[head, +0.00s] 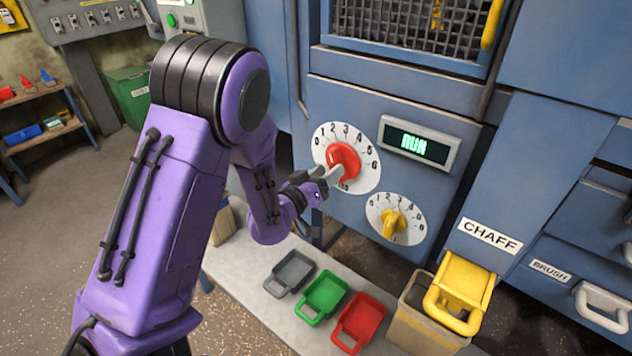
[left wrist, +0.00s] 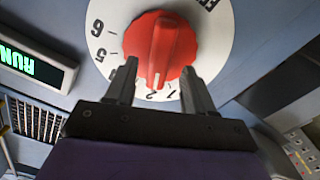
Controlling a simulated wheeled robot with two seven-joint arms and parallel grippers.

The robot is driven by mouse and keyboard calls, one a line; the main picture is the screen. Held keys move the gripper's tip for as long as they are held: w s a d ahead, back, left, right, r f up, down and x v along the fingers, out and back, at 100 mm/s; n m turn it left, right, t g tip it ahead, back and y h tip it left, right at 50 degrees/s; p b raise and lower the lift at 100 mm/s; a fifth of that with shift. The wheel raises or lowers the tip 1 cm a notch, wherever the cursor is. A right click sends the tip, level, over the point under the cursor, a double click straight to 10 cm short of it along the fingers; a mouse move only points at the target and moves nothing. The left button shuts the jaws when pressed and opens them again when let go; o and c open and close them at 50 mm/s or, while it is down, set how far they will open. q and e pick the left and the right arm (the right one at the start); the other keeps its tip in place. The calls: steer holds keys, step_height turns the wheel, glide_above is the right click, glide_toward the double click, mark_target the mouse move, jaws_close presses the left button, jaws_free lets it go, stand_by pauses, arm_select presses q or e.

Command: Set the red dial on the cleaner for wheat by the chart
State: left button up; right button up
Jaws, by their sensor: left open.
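The red dial (head: 343,160) sits on a round white scale plate on the blue cleaner (head: 300,95). In the left wrist view the red dial (left wrist: 165,45) shows a raised grip bar with a white mark pointing down, close to the 2. My left gripper (head: 326,181) is open at the lower front of the dial. In the left wrist view its two fingers (left wrist: 158,82) stand apart on either side of the bar's marked end; I cannot tell whether they touch the dial. The 3 is hidden there. No chart is recognisable. My right gripper is not in view.
A yellow dial (head: 394,222) sits just below right, and a lit RUN display (head: 418,143) to the right. Grey, green (head: 321,297) and red scoops lie on a pale bench below. A yellow-handled bin (head: 432,310) stands under the CHAFF label (head: 489,236).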

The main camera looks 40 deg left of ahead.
arm_select(q)
steer(key=s+b, duration=0.1)
steer(key=s, duration=0.6)
steer(key=shift+s, duration=0.2)
steer(key=shift+a, duration=0.1)
steer(key=s+f+n+g+y, duration=0.1)
steer(key=s+f+g+y, duration=0.2)
steer(key=f, duration=0.5)
steer(key=s+f+n+g+y, duration=0.15)
steer(key=f+g, duration=0.25)
steer(key=f, duration=0.4)
steer(key=s+d+f+g+p, duration=0.1)
steer(key=s+d+f+g, duration=0.1)
steer(key=s+f+g, duration=0.2)
steer(key=s+d+f+g+p, duration=0.1)
steer(key=s+f+g, duration=0.2)
steer(key=s+f, duration=0.8)
steer(key=s, duration=0.6)
steer(key=shift+s+d+f+g, duration=0.3)
steer(key=shift+s+d+g, duration=0.1)
steer(key=shift+h, duration=0.25)
